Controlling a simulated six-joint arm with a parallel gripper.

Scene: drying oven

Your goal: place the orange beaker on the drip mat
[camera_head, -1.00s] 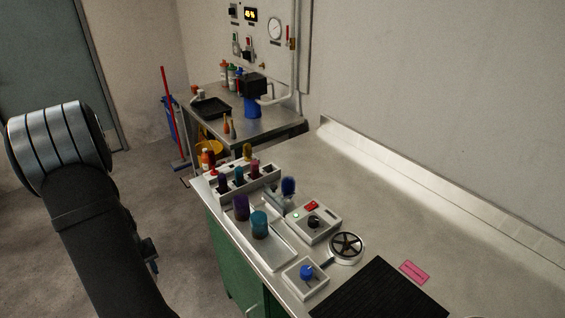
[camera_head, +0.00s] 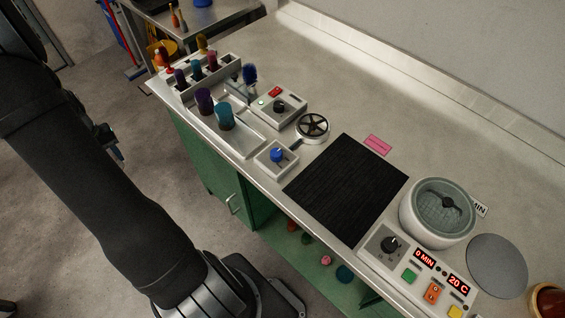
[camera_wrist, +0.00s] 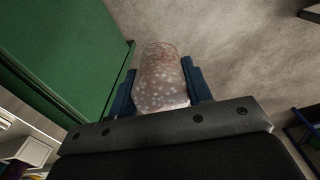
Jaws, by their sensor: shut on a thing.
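My gripper (camera_wrist: 161,80) has its two blue fingers on either side of a translucent, brownish-orange beaker (camera_wrist: 162,70) in the wrist view. The beaker is covered in pale droplets and is held over the floor, beside the green cabinet. In the head view my arm runs along the left, away from the bench, and the held beaker cannot be made out there. The black ribbed drip mat (camera_head: 346,190) lies flat and empty on the bench.
A tray (camera_head: 253,138) with purple (camera_head: 204,101) and teal (camera_head: 225,116) beakers stands left of the mat. A blue-knobbed box (camera_head: 277,156), a round burner (camera_head: 312,127), a control panel (camera_head: 415,262) and a round grey pot (camera_head: 437,212) surround the mat.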

